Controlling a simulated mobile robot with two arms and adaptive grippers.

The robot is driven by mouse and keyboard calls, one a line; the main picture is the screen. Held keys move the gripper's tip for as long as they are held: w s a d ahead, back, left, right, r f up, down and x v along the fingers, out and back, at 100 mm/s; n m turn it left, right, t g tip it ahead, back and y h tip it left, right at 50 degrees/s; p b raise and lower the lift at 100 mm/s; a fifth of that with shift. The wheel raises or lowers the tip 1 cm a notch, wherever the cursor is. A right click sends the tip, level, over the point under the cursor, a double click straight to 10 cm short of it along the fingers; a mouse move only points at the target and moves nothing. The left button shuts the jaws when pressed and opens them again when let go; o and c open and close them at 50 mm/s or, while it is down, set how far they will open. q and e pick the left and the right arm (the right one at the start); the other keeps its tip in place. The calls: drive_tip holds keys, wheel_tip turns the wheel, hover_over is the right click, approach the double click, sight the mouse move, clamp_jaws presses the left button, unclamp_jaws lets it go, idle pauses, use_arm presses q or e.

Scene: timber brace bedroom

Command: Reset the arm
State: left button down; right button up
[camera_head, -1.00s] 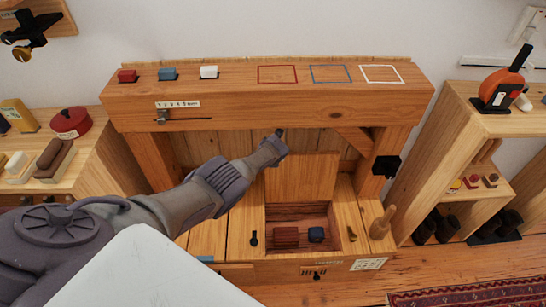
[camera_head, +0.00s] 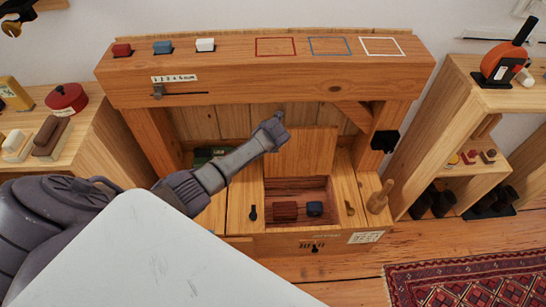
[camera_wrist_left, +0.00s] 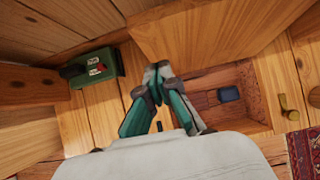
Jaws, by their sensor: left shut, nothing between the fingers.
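My left arm comes in from the left in the head view, and its gripper (camera_head: 274,124) is over the wooden bench, in front of the back panel and just left of the raised lid (camera_head: 301,153). In the left wrist view the gripper (camera_wrist_left: 156,80) has its fingertips together with nothing between them. Below the lid is an open compartment (camera_head: 327,186) holding a dark red block (camera_head: 285,211) and a blue block (camera_head: 315,208). My right gripper is in neither view.
A red, a blue and a white block (camera_head: 205,45) stand on the upper beam (camera_head: 230,75), left of three coloured outlines. A green box (camera_wrist_left: 93,67) lies on the bench. Shelves (camera_head: 480,130) stand at right. A patterned rug (camera_head: 465,283) lies on the floor.

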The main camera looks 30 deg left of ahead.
use_arm(q)
drive_tip(key=s+d, duration=0.4)
drive_tip(key=s, duration=0.2)
